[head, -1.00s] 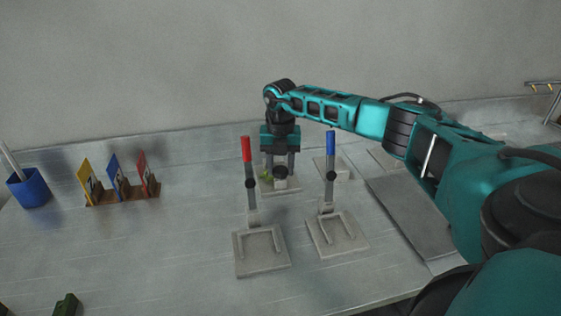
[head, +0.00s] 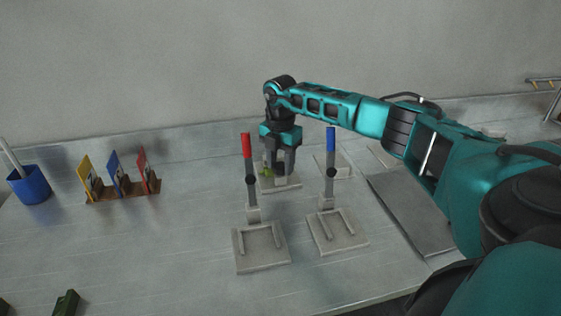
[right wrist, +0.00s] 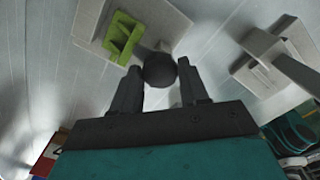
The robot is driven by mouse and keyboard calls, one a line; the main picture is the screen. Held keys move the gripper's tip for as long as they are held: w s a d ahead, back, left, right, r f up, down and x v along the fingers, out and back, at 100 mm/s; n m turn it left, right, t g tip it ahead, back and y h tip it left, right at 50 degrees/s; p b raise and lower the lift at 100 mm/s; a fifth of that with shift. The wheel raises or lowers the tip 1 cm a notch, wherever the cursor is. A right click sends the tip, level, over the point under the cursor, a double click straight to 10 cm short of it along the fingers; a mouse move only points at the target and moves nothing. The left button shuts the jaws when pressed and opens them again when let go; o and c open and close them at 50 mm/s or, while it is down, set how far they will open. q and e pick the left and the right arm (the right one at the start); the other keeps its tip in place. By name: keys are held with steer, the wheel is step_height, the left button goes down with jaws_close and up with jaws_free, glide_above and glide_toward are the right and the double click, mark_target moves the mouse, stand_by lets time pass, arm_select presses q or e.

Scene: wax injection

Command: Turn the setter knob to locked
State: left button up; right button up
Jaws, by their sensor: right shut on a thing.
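The setter knob shows in the right wrist view as a dark round knob (right wrist: 160,70) between my fingertips, over a pale base plate (right wrist: 88,22). A bright green bracket-shaped piece (right wrist: 122,38) lies on that plate beside the knob. In the head view my right gripper (head: 278,172) points down over the plate (head: 291,184), shut on the knob. I cannot tell the knob's exact angle. My left gripper is out of view.
A red-handled lever (head: 247,147) and a blue-handled lever (head: 331,140) stand upright in front of my right gripper, close to it. Coloured cards (head: 118,176) in a rack and a blue cup (head: 29,187) stand at the left. The table's middle left is clear.

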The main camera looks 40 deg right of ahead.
mark_target(281, 166)
steer(key=shift+d, duration=0.1)
steer(key=o, duration=1.1)
steer(key=shift+c, duration=0.2)
step_height(281, 166, up, 13)
steer(key=shift+f, duration=0.1)
stand_by(0.3)
